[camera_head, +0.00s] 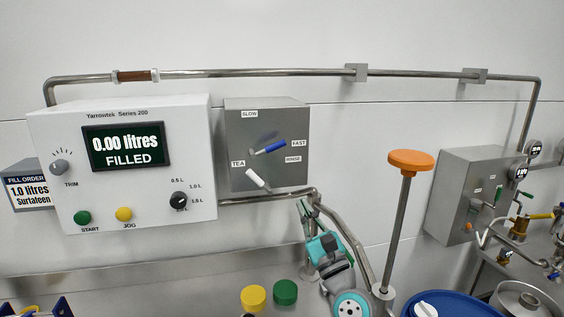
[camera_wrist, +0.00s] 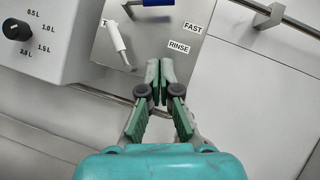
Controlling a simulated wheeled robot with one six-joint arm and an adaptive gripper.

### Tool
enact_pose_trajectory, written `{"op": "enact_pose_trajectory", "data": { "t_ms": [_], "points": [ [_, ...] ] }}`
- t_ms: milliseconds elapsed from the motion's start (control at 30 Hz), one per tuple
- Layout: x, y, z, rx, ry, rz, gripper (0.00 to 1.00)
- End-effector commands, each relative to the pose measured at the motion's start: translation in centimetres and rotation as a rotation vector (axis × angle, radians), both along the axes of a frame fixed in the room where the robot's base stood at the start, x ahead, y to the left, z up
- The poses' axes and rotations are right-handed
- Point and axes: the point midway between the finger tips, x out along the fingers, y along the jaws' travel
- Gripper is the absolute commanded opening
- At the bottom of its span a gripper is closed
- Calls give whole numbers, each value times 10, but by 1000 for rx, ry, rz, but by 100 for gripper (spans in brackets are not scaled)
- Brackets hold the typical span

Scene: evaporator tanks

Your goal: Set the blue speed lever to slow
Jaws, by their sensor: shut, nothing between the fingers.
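The blue speed lever (camera_head: 268,147) is on a grey metal panel (camera_head: 240,175) on the wall. Its handle points right and slightly up, toward the FAST label (camera_head: 298,143). The SLOW label (camera_head: 250,114) is above the lever's pivot. In the wrist view only the lower edge of the blue lever (camera_wrist: 152,3) shows at the top. A white lever (camera_head: 255,178) sits below it, tilted, near the TEA and RINSE labels. My gripper (camera_wrist: 160,65) is shut and empty, in front of the panel's lower edge, below both levers. In the head view my gripper (camera_head: 305,207) is seen below the panel.
A white filling unit (camera_head: 130,190) with a display and knobs stands left of the panel. A steel pipe (camera_head: 270,199) runs just under the panel. An orange-topped post (camera_head: 410,160) stands to the right. Yellow and green caps (camera_head: 254,297) are below.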

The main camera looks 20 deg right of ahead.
Motion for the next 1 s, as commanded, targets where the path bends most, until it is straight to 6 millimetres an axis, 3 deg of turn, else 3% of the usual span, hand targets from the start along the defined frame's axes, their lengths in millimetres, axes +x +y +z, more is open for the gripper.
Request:
{"op": "enact_pose_trajectory", "data": {
  "t_ms": [467, 1000],
  "points": [
    [7, 2, 5, 1, -2, 1, 0],
    [80, 16, 52, 0, -3, 1, 0]
  ]
}}
